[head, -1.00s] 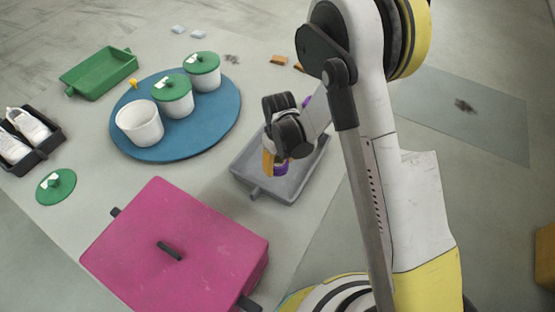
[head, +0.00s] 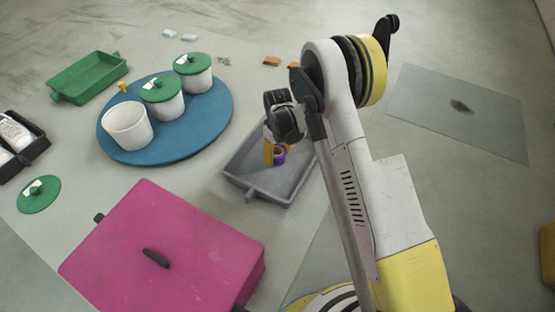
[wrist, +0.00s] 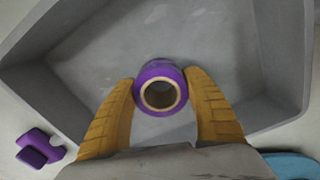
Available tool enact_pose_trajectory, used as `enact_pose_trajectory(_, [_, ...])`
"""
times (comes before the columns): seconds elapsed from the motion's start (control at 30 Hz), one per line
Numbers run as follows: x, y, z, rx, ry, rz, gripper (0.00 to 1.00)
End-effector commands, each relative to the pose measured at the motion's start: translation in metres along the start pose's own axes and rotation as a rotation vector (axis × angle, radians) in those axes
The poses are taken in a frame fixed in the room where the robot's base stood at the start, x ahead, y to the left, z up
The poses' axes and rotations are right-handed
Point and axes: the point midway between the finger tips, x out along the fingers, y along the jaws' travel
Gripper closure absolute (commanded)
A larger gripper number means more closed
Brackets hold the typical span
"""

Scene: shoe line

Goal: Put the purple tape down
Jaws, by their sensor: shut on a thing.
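The purple tape (wrist: 160,69) is a roll with a brown inner ring. In the wrist view it sits between the two yellow fingers of my gripper (wrist: 161,88), which is shut on it. The grey tray (wrist: 215,20) lies beneath and around them. In the head view the tape (head: 281,153) shows beside a yellow finger of my gripper (head: 273,154), within the outline of the grey tray (head: 285,190). I cannot tell whether the tape touches the tray floor. My wrist hides part of the tray's far side.
A magenta box (head: 190,225) stands in front of the tray. A blue round mat (head: 215,125) with white cups is to the left. A purple object (wrist: 38,148) lies outside the tray in the wrist view. The tray floor around the tape looks clear.

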Motion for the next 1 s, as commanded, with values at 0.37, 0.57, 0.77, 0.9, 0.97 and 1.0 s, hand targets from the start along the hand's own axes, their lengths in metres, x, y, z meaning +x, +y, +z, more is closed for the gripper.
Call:
enact_pose_trajectory(0.37, [0.014, 0.000, 0.000, 0.000, 0.000, 0.000, 0.73])
enact_pose_trajectory(0.57, [0.016, 0.000, 0.000, 0.000, 0.000, 0.000, 0.19])
enact_pose_trajectory(0.77, [0.016, 0.000, 0.000, 0.000, 0.000, 0.000, 0.19])
enact_pose_trajectory(0.9, [0.009, 0.000, 0.000, 0.000, 0.000, 0.000, 0.19])
enact_pose_trajectory(0.97, [0.000, 0.000, 0.000, 0.000, 0.000, 0.000, 0.19])
enact_pose_trajectory(1.0, [-0.007, 0.000, 0.000, 0.000, 0.000, 0.000, 0.19])
